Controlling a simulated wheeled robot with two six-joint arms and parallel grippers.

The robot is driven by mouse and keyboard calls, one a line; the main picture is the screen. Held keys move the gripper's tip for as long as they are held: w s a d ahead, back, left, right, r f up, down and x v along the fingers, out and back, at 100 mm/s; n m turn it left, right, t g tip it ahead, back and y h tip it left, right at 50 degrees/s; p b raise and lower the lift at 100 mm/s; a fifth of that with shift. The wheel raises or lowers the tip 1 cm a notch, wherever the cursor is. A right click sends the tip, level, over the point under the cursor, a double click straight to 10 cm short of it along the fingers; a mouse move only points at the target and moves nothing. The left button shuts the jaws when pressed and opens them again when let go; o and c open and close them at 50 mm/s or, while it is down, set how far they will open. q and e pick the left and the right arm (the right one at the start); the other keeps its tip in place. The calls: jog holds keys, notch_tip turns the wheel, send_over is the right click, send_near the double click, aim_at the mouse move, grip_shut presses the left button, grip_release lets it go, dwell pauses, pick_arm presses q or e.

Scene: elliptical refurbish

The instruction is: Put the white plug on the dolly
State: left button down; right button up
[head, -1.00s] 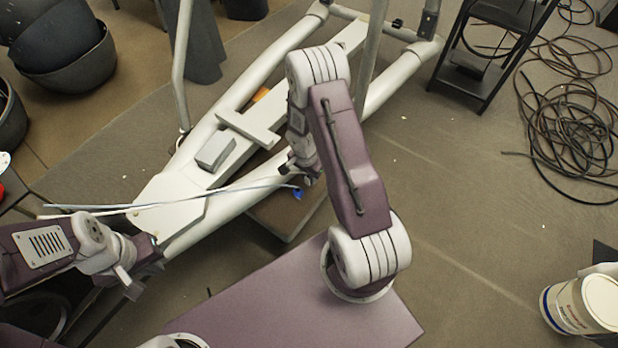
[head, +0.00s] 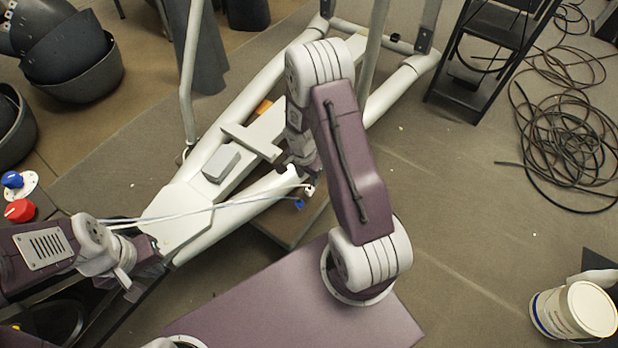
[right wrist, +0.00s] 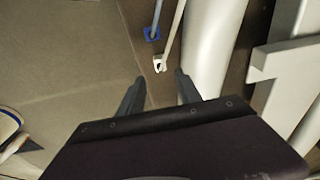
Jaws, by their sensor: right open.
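The white plug (head: 309,190) is at the end of a pale cable, just below my right gripper (head: 303,170) in the head view. In the right wrist view the white plug (right wrist: 160,66) lies just beyond and between the fingertips of the right gripper (right wrist: 160,78), which is open and empty. A low brown platform (head: 292,228), seemingly the dolly, is under the machine's frame; the plug appears above or at its edge, contact unclear. My left gripper (head: 148,268) is at the lower left, near the cables; its jaw state is unclear.
A blue plug (head: 299,203) on a second cable hangs beside the white one; it also shows in the right wrist view (right wrist: 152,34). The white elliptical frame (head: 228,215) is close by. A bucket (head: 575,310) and coiled black cable (head: 570,140) are at the right. Floor between is clear.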

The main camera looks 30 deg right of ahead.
jog(key=s+a+r+n, duration=0.5)
jog(key=r+n, duration=0.1)
jog(key=r, duration=0.2)
jog(key=s+a+r+n+y, duration=0.1)
jog(key=s+a+r+n, duration=0.4)
jog(key=r+n, duration=0.2)
notch_tip(320, 180, up, 2)
jog(key=shift+s+r+t+p, duration=0.1)
jog(key=shift+s+t+p, duration=0.2)
jog(key=shift+s+p, duration=0.15)
jog(key=shift+w, duration=0.1)
